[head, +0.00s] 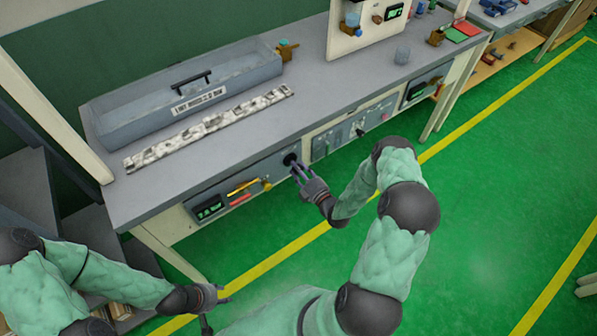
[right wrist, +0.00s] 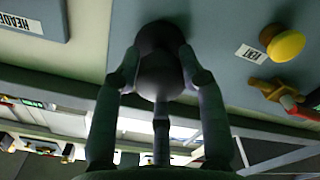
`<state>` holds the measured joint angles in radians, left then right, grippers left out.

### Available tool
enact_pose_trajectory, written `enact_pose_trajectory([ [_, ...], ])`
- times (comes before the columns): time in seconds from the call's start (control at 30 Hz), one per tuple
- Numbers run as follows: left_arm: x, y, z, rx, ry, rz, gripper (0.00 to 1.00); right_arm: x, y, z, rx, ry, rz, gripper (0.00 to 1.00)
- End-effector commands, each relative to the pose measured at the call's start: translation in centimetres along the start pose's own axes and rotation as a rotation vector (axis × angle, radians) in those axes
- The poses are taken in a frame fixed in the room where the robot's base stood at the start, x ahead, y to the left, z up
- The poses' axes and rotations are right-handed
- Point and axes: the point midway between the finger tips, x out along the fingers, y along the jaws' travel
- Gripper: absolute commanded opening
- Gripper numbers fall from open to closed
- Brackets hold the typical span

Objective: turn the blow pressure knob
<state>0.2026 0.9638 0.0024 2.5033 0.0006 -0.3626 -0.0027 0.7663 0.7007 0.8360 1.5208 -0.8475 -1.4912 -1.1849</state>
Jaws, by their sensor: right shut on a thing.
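A dark round knob (head: 290,159) sticks out of the grey panel on the bench front. My right gripper (head: 299,174) is at this knob. In the right wrist view the fingers of my right gripper (right wrist: 160,80) are shut around the knob (right wrist: 158,50), touching its sides. No label for this knob is readable. My left gripper (head: 217,303) is low at the left, away from the bench, with its fingers spread and nothing between them.
A yellow knob (right wrist: 287,44) sits near a VENT label (right wrist: 250,53); a HEADER label (right wrist: 35,25) is opposite. A second panel (head: 352,127) with switches is to the right. A long grey tray (head: 180,85) and a mottled strip (head: 208,125) lie on the bench (head: 330,95).

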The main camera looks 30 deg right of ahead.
Motion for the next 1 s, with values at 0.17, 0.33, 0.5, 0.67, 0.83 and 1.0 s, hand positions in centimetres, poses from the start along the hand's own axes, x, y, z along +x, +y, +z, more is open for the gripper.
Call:
enact_pose_trajectory([
  [0.17, 0.72, -0.26, -0.03, 0.0, 0.0, 0.0, 0.4, -0.3, -0.55, 0.45, -0.104, -0.014, -0.01, 0.08],
  [0.33, 1.01, -0.36, -0.04, 0.0, 0.0, 0.0, 0.4, -0.3, -0.44, 0.49, -0.176, -0.016, -0.01, 0.08],
  [0.5, 1.15, -0.41, -0.04, 0.0, 0.0, 0.0, 0.4, -0.31, -0.39, 0.52, -0.216, -0.017, -0.01, 0.08],
  [0.67, 1.19, -0.42, -0.05, 0.0, 0.0, 0.0, 0.4, -0.3, -0.29, 0.55, -0.23, -0.018, -0.009, 0.08],
  [0.83, 1.18, -0.42, -0.05, 0.0, 0.0, 0.0, 0.4, -0.29, -0.24, 0.58, -0.232, -0.018, -0.009, 0.08],
  [1.0, 1.18, -0.42, -0.05, 0.0, 0.0, 0.0, 0.4, -0.29, -0.21, 0.6, -0.232, -0.019, -0.008, 0.44],
])
